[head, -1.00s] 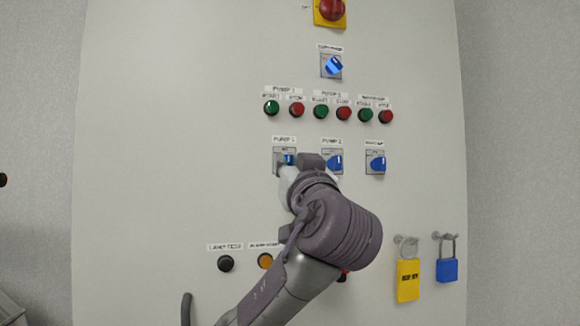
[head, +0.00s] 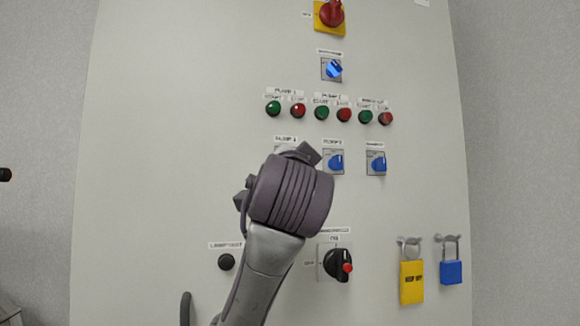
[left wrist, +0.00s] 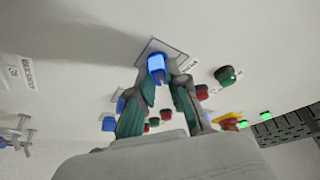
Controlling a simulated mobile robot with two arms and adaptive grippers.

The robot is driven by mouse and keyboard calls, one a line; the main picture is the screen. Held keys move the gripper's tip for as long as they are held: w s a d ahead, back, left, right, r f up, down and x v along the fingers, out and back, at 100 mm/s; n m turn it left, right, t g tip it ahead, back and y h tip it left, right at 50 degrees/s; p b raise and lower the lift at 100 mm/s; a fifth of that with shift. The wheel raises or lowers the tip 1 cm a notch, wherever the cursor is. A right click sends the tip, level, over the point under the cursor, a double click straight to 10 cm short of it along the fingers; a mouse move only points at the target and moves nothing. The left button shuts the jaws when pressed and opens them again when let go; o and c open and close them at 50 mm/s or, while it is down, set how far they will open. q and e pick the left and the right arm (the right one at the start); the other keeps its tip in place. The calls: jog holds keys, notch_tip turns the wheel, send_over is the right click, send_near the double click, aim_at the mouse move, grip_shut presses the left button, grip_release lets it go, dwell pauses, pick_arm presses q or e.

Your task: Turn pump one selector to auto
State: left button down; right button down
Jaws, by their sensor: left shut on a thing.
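The pump one selector has a blue knob (left wrist: 156,66) on a square grey plate, seen in the left wrist view. My left gripper (left wrist: 160,80) has its two fingertips on either side of this knob and is shut on it. In the head view my left wrist covers the selector and the gripper, with only the top of the plate and the PUMP 1 label (head: 286,140) showing. The knob's exact pointing direction cannot be told. My right gripper is in neither view.
The pump two selector (head: 336,162) and a third blue selector (head: 377,163) sit close to the right. Green and red buttons (head: 298,110) line the row above. A black rotary switch (head: 338,264) is below; yellow (head: 411,282) and blue (head: 451,271) padlocks hang lower right.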

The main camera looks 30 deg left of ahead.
pick_arm(q)
jog(key=shift+m+h, duration=0.4)
jog(key=shift+m, duration=0.3)
jog(key=c, duration=1.1)
grip_release()
jog(key=shift+c, duration=0.2)
jog(key=v, duration=1.2)
